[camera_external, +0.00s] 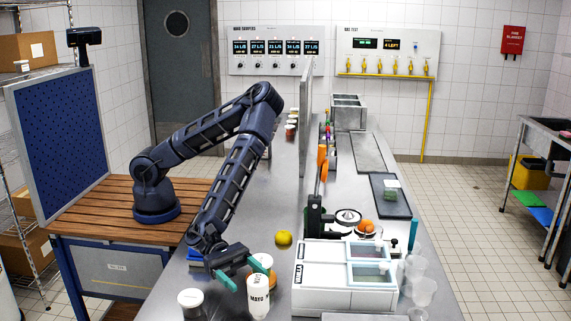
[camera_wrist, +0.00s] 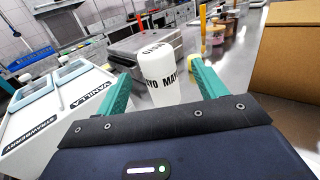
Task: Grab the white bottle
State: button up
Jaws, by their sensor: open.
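The white bottle (camera_external: 258,296) is marked MAYO and stands upright on the steel counter at the front. In the wrist view the white bottle (camera_wrist: 161,76) stands between the two green fingers, towards their tips. My gripper (camera_external: 250,273) is open, with its green fingers at the bottle's upper part, one on each side. In the wrist view my gripper (camera_wrist: 166,75) shows a gap beside the bottle on the right; whether the left finger touches it I cannot tell.
A white box (camera_external: 325,282) marked VANILLA stands right of the bottle. A white-lidded container (camera_external: 190,300) is at the left. An orange-labelled item is partly hidden behind the bottle. A yellow fruit (camera_external: 283,238) lies farther back. Clear cups (camera_external: 420,285) stand at the right edge.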

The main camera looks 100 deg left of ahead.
aim_at(264, 290)
jog(key=shift+x, duration=3.5)
jog(key=shift+w+a+r, duration=0.1)
jog(key=shift+w+r, duration=0.05)
jog(key=shift+r, duration=0.05)
jog(key=c, duration=0.8)
